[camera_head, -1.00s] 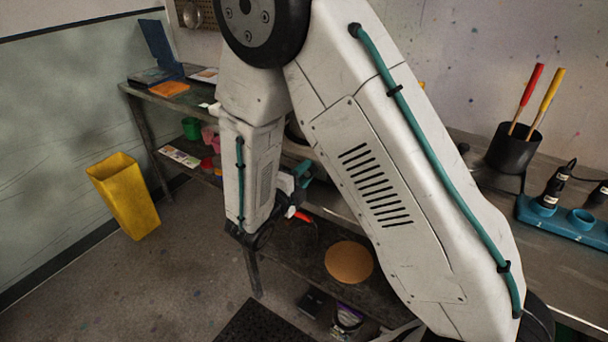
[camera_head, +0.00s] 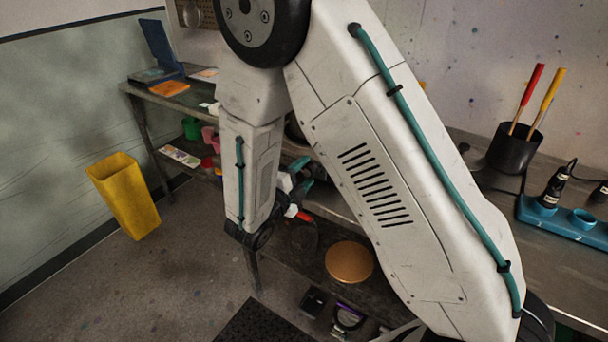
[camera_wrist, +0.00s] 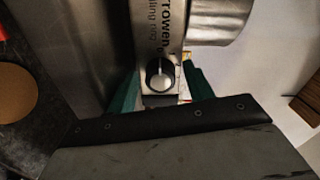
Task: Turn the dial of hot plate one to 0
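A metal appliance panel (camera_wrist: 158,25) with dark lettering that partly reads "ling hob" fills the upper middle of the wrist view. Its round dark dial (camera_wrist: 159,74) with a pale pointer mark sits at the panel's lower end. I cannot read any number at the dial or tell which hot plate it is. My gripper (camera_wrist: 160,88) has its teal fingers apart, one on each side of the dial, with visible gaps and nothing held. In the head view my gripper (camera_head: 298,180) shows small beside the bench edge, and my arm hides the hot plate.
A steel bench (camera_head: 500,225) carries a black pot (camera_head: 513,148) with red and yellow handled tools and a blue holder (camera_head: 560,222). A lower shelf (camera_head: 310,265) holds a round brown disc (camera_head: 349,262). A yellow bin (camera_head: 126,195) stands on open floor at left.

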